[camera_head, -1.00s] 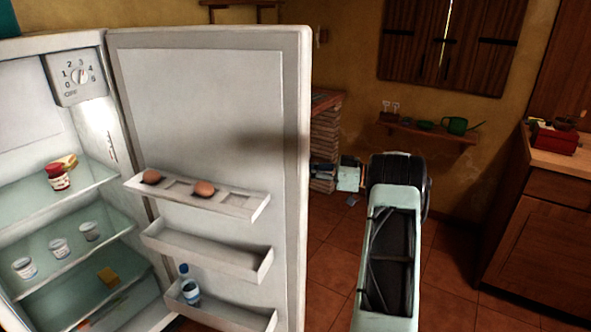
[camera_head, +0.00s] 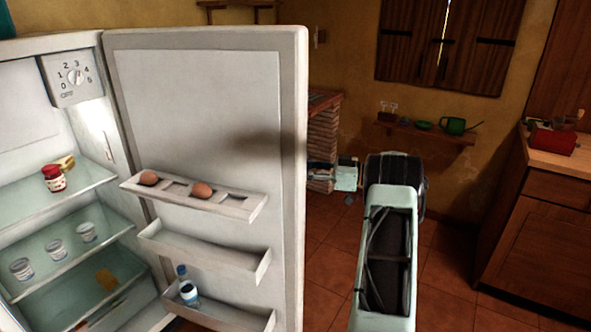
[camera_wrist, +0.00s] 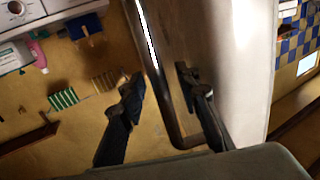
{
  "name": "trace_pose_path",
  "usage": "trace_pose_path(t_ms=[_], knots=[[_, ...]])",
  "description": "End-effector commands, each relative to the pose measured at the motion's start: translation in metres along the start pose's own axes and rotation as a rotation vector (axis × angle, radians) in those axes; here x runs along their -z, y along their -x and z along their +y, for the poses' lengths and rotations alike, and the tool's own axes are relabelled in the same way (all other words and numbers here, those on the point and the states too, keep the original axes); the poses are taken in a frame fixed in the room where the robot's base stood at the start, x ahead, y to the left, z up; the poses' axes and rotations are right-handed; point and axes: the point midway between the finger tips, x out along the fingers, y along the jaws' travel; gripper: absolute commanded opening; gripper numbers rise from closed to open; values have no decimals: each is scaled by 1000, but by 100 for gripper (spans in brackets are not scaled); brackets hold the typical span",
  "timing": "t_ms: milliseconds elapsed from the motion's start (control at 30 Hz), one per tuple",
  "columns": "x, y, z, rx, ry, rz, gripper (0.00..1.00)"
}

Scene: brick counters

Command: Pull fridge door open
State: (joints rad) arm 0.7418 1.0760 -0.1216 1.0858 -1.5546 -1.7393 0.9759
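The fridge door (camera_head: 215,105) stands wide open in the head view, its inner side with egg rack and bins facing me. The door's handle is on its far side, hidden in the head view. In the wrist view the handle (camera_wrist: 153,62) is a long bar running along the pale outer door face (camera_wrist: 235,70). My gripper (camera_wrist: 160,82) is open, with one dark finger on each side of the bar. A gap shows beside the left finger; contact on the right is unclear. In the head view my wrist is just right of the door's edge.
The fridge interior (camera_head: 60,200) with jars and cups is exposed at left. A brick counter (camera_head: 322,140) stands behind the door. A wooden cabinet (camera_head: 540,245) is at right. Tiled floor (camera_head: 440,275) is clear between door and cabinet.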

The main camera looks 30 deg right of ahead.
Motion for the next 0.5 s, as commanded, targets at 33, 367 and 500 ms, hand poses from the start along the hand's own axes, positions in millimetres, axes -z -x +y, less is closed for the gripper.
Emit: trace_pose_path(t_ms=[33,367,500], knots=[[0,0,0,1,-1,0,30],[-1,28,0,-2,-1,-1,30],[-2,59,0,-3,0,-2,30]])
